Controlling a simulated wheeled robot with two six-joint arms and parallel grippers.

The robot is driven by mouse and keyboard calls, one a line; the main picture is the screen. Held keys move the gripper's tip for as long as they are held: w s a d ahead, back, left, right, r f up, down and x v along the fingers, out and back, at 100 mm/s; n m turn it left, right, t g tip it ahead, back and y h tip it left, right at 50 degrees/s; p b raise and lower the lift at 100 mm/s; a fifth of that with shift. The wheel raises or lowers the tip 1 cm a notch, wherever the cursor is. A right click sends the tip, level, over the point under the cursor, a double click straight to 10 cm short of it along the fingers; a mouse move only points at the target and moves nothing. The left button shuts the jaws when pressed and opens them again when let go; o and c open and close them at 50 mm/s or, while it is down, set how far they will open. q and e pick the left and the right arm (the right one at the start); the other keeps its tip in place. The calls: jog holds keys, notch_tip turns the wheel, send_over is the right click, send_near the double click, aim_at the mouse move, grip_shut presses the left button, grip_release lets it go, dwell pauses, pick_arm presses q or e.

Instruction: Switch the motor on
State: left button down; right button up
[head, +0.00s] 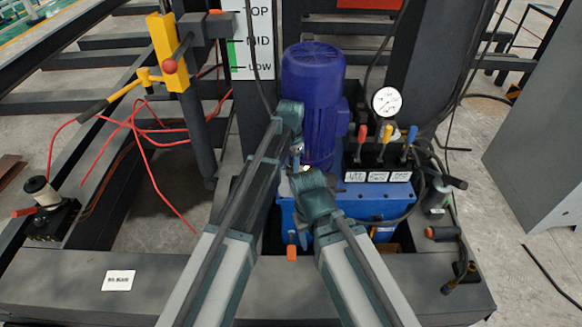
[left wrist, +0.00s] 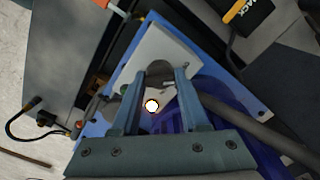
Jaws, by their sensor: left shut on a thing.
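The blue motor (head: 313,85) stands upright on a blue power unit (head: 352,207), in the middle of the head view. My left gripper (head: 299,163) is low against the motor's near side. In the left wrist view its two fingers (left wrist: 160,102) stand on both sides of a small round switch part, with a bright white light (left wrist: 152,106) between them. The left gripper is shut on this part, whose edges are partly hidden by the fingers. The blue motor housing (left wrist: 228,118) lies to the right there. My right arm reaches in from the lower right; its fingers cannot be made out.
A round gauge (head: 387,101) and red, yellow and blue levers (head: 384,134) stand right of the motor. A yellow bracket (head: 168,52) with a red knob is at the upper left. Red cables hang at left. A grey cabinet (head: 540,140) stands far right.

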pick_arm(q)
jog(key=m, duration=0.8)
jog(key=shift+m, duration=0.3)
jog(key=m, duration=0.4)
jog(key=shift+m, duration=2.3)
jog(key=shift+c, duration=2.1)
grip_release()
jog(key=shift+r, duration=0.1)
